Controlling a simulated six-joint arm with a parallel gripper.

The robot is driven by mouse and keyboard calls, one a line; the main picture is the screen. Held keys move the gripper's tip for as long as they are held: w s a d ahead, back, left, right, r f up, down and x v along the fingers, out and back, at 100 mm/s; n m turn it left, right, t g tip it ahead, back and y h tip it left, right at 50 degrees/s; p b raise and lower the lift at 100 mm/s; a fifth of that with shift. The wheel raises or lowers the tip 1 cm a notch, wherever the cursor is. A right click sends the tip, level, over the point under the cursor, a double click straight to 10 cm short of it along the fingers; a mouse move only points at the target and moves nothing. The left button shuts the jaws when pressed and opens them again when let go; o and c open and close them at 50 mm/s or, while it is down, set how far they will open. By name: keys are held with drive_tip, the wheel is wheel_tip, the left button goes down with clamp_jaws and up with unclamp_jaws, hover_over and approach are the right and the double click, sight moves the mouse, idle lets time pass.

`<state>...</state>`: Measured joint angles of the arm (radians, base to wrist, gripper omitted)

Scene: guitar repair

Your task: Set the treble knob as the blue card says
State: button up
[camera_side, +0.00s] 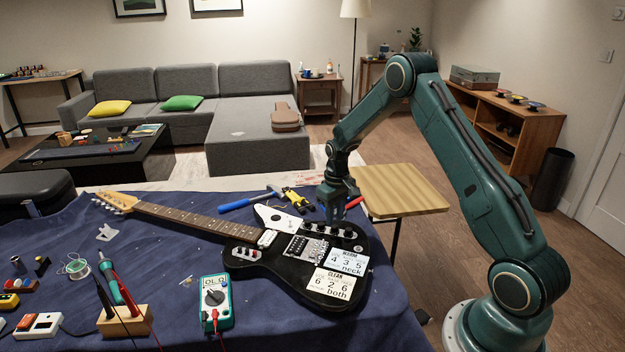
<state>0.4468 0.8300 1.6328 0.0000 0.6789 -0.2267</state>
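A black electric guitar (270,272) lies on the blue cloth, its neck toward the upper left. A row of small knobs (320,229) runs along the far edge of its body; which one is the treble knob is too small to read. Two printed cards lie on the body: the upper card (347,262) shows 4 3 5 and "neck", the lower card (330,284) shows "CLEAN", 6 2 6 and "both". The upper one looks slightly bluish. My gripper (334,214) points down at the body's far edge, close above the knobs. Its finger gap and any contact are unclear.
A teal multimeter (214,302) and a soldering iron in a wooden block (124,321) stand at the front left. A wooden stool (405,188) stands behind right.

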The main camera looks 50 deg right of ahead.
drive_tip(key=shift+r, duration=1.9)
drive_tip(key=shift+r, duration=0.15)
drive_tip(key=shift+r, duration=2.85)
